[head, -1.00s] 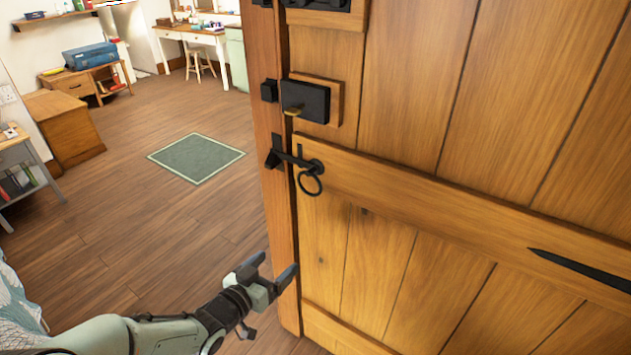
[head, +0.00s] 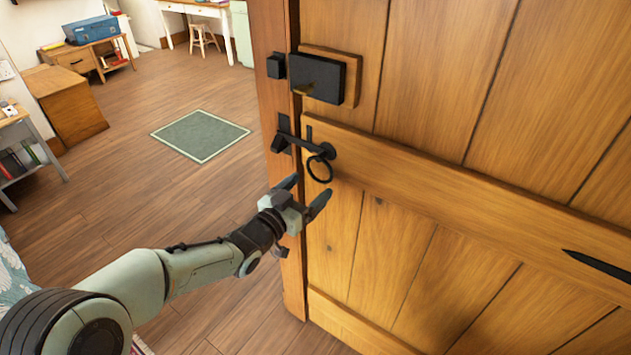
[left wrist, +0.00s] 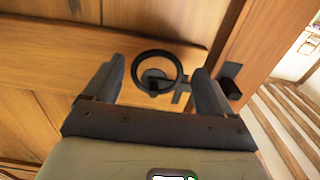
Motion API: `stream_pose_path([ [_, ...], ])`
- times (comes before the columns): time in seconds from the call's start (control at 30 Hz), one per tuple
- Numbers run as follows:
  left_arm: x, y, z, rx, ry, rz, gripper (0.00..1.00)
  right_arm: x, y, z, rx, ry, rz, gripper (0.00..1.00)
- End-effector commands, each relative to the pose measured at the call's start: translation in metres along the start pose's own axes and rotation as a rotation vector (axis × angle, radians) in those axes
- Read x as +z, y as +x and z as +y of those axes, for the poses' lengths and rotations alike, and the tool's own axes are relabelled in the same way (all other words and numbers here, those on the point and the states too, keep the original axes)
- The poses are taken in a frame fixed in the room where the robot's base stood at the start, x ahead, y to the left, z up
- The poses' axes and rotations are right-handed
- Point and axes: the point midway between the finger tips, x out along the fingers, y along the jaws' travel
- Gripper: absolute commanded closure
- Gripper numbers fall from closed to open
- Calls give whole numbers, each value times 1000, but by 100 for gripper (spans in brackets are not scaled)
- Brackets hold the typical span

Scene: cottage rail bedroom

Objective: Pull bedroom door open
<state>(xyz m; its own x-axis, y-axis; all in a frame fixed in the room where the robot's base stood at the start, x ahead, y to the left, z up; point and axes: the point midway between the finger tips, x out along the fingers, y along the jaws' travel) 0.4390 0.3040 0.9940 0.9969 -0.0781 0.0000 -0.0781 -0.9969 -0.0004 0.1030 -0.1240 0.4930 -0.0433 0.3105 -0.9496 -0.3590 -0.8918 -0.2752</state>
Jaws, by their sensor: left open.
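The wooden plank bedroom door (head: 470,150) fills the right of the head view. A black ring handle (head: 320,169) hangs on it beside a black latch bar (head: 300,142), which reaches across to a catch on the frame post (head: 272,110). My left gripper (head: 306,192) is open and empty, just below the ring. In the left wrist view the ring (left wrist: 157,68) shows between the two open fingers (left wrist: 157,88), beyond their tips; I cannot tell any contact. My right gripper is not in view.
A black lock box (head: 322,78) sits above the latch. A green mat (head: 200,135) lies on the open wooden floor to the left. A wooden cabinet (head: 68,108) and a desk (head: 195,10) stand further back.

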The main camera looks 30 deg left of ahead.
Motion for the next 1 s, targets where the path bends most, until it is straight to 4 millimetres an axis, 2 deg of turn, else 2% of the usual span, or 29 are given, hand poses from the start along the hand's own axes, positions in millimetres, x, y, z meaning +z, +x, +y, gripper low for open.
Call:
stream_pose_path([
  [0.1, 1, 19, 0, 1, -2, -1, 16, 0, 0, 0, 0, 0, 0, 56],
  [0.23, 0, 30, 0, 0, -1, 0, 16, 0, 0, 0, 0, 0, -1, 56],
  [0.6, 0, 35, 0, 0, -1, -1, 16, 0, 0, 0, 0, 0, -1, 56],
  [0.67, 0, 35, 0, 0, -1, 0, 35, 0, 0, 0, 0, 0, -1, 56],
  [0.8, 0, 35, 0, 0, -1, 0, 81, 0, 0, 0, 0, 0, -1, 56],
  [1.0, 0, 35, -1, 0, 13, 1, 82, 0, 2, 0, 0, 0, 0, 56],
])
